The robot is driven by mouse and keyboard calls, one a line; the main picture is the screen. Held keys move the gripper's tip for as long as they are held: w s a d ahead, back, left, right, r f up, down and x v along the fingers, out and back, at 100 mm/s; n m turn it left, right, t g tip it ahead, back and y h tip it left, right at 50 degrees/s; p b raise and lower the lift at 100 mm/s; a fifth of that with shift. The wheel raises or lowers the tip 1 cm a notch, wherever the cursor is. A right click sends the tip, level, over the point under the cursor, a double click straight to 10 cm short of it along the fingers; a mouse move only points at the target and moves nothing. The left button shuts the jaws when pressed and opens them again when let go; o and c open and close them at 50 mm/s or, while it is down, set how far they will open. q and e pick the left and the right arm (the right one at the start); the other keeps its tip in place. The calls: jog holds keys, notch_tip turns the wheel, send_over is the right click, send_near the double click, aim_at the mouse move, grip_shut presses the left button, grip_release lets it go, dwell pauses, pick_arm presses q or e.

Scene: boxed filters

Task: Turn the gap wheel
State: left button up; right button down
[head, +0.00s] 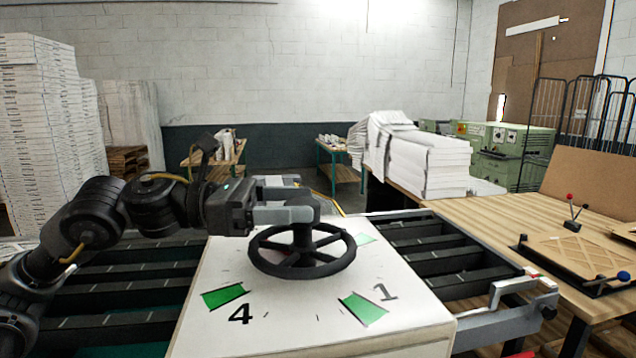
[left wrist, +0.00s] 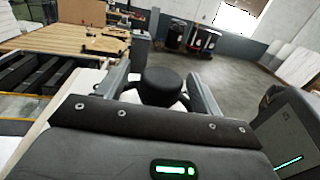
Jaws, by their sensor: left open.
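The gap wheel (head: 264,257) is a black spoked handwheel. It lies flat above a white panel (head: 240,327) marked with green patches and the numbers 4 and 1. My left gripper (head: 300,206) comes in from the left at the wheel's far side, with its fingers level with the hub's top. In the left wrist view the gripper (left wrist: 164,84) is open, and a round black knob (left wrist: 160,80) stands between its fingers. I cannot tell whether either finger touches it. Most of the wheel is hidden in that view. My right gripper is not in view.
A slatted black conveyor (head: 430,255) runs behind and beside the panel. A wooden table (head: 500,225) at the right holds a framed board (head: 570,262). White stacks (head: 425,165) stand behind, and a tall stack (head: 45,130) stands at the left.

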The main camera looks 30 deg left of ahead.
aim_at(316, 202)
pick_arm(q)
jog(key=shift+w+d+r+p, duration=0.15)
jog(key=shift+w+d+p, duration=0.1)
jog(key=shift+d, duration=0.3)
jog(key=shift+w+d+r+p, duration=0.1)
jog(key=shift+d+p, duration=0.1)
jog(key=shift+d, duration=0.35)
jog(key=shift+w+d+f, duration=0.2)
jog(key=shift+w+d, duration=0.15)
jog(key=shift+d, duration=0.1)
jog(key=c, duration=1.4)
